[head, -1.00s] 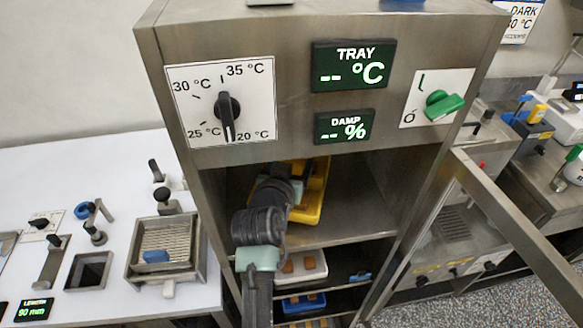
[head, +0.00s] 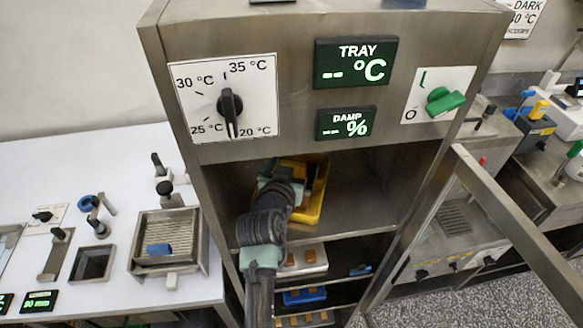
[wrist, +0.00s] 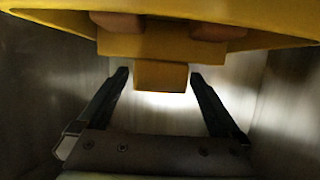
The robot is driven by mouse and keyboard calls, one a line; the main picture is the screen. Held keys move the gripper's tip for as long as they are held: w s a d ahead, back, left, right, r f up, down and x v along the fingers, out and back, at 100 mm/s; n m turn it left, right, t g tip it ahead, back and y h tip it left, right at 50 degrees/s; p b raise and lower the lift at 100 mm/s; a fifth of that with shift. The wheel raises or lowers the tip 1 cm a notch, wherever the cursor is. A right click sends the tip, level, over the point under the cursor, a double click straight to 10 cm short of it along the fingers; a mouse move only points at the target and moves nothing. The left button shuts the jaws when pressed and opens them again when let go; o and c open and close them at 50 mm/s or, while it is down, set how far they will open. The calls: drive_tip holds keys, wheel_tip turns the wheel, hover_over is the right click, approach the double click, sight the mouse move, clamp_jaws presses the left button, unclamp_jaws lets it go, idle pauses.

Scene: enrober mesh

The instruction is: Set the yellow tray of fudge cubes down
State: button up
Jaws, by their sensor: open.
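The yellow tray (head: 312,207) is in the top compartment of the steel cabinet, at the left, and appears to rest on the shelf (head: 345,220). My arm covers part of it in the head view. In the wrist view the tray (wrist: 60,30) fills the top, with brown fudge cubes (wrist: 118,21) partly visible. Its yellow block-like handle (wrist: 160,77) juts toward me. My gripper (wrist: 159,74) is open, one finger on each side of the handle's end, with narrow gaps visible. In the head view the fingers are mostly hidden.
Lower shelves hold a pale tray (head: 305,262) and a blue tray (head: 304,297). The cabinet door (head: 510,225) stands open at the right. The cabinet's left wall is close to my arm. The top shelf is clear to the right of the yellow tray.

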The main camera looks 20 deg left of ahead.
drive_tip(key=shift+r, duration=0.15)
drive_tip(key=b+v, duration=0.1)
drive_tip(key=v, duration=1.1)
